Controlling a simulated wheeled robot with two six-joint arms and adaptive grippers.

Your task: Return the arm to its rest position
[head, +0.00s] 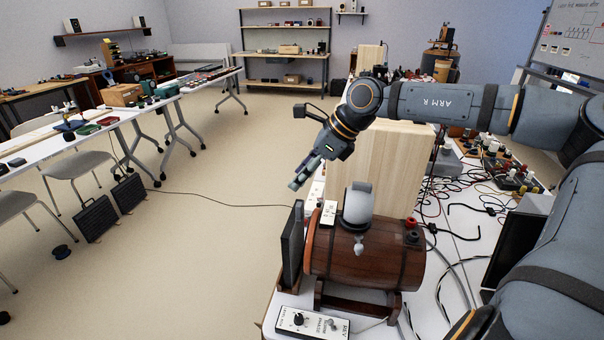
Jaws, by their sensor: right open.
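My right arm (440,103), marked ARM R, reaches in from the right, over the bench. Its wrist bends down and to the left. My right gripper (300,177) hangs past the left side of the pale wooden block, above and left of the wooden barrel (340,258). The gripper is open, with nothing seen between its fingers, though they are small and partly overlapping here. My left gripper is not in view.
The barrel lies on a stand, with a grey rounded piece (358,203) on top and a dark panel (292,245) at its left. A control box (312,323) sits in front. Cables and terminals crowd the bench's right. Open floor (220,160) lies left.

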